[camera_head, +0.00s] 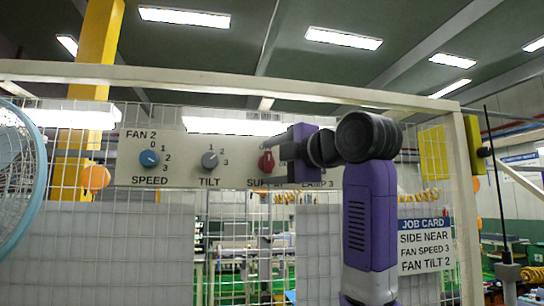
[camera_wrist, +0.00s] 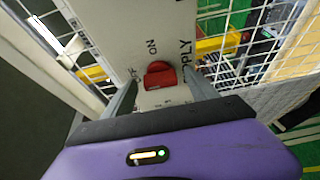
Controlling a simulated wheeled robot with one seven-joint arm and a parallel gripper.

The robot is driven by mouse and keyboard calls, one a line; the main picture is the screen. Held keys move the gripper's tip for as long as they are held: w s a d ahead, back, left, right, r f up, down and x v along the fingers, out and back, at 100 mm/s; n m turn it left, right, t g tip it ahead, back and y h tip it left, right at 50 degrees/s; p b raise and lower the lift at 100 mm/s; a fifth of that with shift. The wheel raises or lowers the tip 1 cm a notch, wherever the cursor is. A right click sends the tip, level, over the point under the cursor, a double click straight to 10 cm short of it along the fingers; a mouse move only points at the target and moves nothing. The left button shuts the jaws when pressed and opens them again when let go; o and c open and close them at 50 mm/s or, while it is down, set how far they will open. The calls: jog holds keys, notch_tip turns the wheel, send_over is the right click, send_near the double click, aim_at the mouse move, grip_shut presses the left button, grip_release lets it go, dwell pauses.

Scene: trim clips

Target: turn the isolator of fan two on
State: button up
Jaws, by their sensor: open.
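The FAN 2 panel (camera_head: 182,173) is a pale plate on the mesh frame, with SPEED, TILT and SUPPLY labels. Its red supply isolator knob (camera_head: 266,161) is at the right, next to my gripper (camera_head: 285,151). In the wrist view the red knob (camera_wrist: 160,76) lies between the two fingers of my gripper (camera_wrist: 160,83). The fingers are open, one on each side, with gaps to the knob. ON is printed above the knob in this view, and a partly hidden label is to its left. I cannot tell which label the knob points to.
A blue speed knob (camera_head: 149,158) and a grey tilt knob (camera_head: 210,160) sit left on the panel. A job card (camera_head: 425,246) hangs at the right. A blue fan guard (camera_head: 38,180) is at the left edge. Wire mesh surrounds the panel.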

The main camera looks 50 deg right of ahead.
jog(key=shift+w, duration=0.3)
jog(key=c, duration=1.4)
jog(key=shift+o, duration=0.2)
